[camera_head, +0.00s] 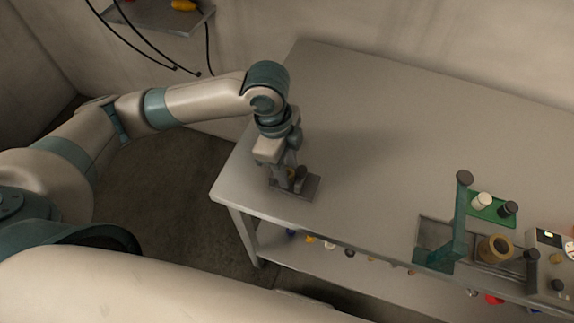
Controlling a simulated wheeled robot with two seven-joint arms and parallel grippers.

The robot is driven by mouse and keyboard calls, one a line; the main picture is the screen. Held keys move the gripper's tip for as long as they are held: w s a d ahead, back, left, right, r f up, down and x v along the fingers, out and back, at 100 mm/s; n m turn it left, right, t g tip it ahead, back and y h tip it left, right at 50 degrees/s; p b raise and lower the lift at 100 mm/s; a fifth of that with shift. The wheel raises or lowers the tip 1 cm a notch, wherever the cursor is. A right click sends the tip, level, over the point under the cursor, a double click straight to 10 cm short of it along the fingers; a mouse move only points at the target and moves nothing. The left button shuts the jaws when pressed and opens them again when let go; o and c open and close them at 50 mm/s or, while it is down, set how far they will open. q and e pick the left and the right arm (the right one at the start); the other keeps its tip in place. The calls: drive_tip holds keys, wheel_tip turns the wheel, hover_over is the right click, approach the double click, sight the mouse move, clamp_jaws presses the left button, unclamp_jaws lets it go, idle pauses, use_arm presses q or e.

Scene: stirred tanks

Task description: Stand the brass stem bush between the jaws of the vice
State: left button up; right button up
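My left gripper (285,176) points down at the near left part of the table, over a small dark grey block with a flat base (308,188), which looks like the vice. A small brass-coloured piece (292,174), probably the stem bush, shows at the fingertips, just above or between the upright parts of the block. The fingers hide much of it. I cannot tell whether they grip it or whether it touches the jaws. My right gripper is not in view.
At the table's right stand a teal upright (460,215) with a dark knob, a grey tray (432,230), a brown ring-shaped part (495,249), a green mat (481,215) and a panel with a gauge (548,238). The middle of the table is clear. Small coloured items lie on the lower shelf (345,268).

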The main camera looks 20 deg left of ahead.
use_arm(q)
drive_tip(key=shift+r, duration=0.15)
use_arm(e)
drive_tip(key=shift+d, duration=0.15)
use_arm(q)
drive_tip(key=shift+a+r, duration=0.1)
drive_tip(key=shift+r, duration=0.55)
wheel_tip(320, 180, up, 10)
drive_tip(key=a+b, duration=0.1)
drive_tip(key=shift+a+r, duration=0.25)
drive_tip(key=shift+a, duration=0.05)
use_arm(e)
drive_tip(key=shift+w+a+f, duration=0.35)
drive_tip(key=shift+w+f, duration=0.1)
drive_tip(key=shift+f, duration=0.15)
use_arm(q)
drive_tip(key=shift+s, duration=0.1)
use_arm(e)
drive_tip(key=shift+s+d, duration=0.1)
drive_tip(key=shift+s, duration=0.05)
